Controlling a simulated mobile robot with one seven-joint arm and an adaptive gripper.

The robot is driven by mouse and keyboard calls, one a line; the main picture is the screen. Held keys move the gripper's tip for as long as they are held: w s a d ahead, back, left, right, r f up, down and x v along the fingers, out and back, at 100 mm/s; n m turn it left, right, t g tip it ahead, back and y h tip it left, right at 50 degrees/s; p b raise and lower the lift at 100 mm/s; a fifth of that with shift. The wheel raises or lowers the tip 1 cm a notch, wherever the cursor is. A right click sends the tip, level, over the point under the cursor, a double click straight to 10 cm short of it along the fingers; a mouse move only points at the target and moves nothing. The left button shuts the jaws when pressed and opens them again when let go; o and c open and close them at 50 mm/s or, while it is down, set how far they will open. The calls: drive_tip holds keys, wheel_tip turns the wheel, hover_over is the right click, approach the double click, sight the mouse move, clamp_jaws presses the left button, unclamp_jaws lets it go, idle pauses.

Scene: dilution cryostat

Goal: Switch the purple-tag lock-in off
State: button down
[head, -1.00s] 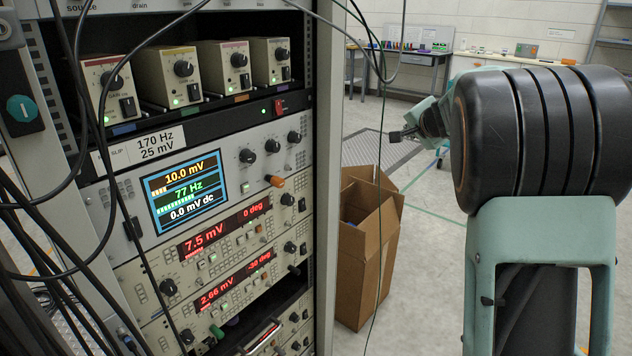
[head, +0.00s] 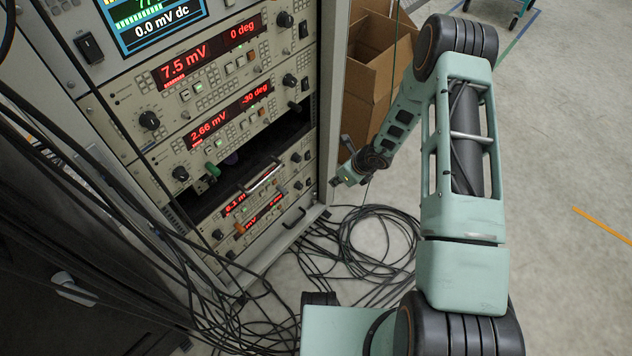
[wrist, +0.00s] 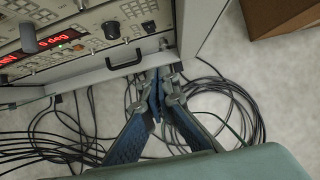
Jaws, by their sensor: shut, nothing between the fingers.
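Lock-in units with red displays are stacked in the rack. One (head: 215,60) reads 7.5 mV and 0 deg; the one below (head: 225,118) reads 2.66 mV and -30 deg. Lower, two more red displays (head: 250,212) are partly unreadable. I cannot make out a purple tag on any of them. My gripper (head: 338,182) is beside the rack's lower right edge, apart from the front knobs. In the wrist view my gripper (wrist: 157,80) is shut and empty, below a panel (wrist: 80,40) with knobs and part of a red display.
Loose black cables (head: 370,240) lie coiled on the floor below my gripper, and more hang across the rack's left side. An open cardboard box (head: 375,60) stands behind the arm. A black handle (wrist: 125,62) juts from the rack's lower front. Floor at the right is clear.

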sight(309, 182)
drive_tip(key=w+a+r+b+x, duration=0.1)
drive_tip(key=a+b+x, duration=0.1)
drive_tip(key=x, duration=1)
drive_tip(key=shift+w+b, duration=0.3)
drive_tip(key=shift+w, duration=0.1)
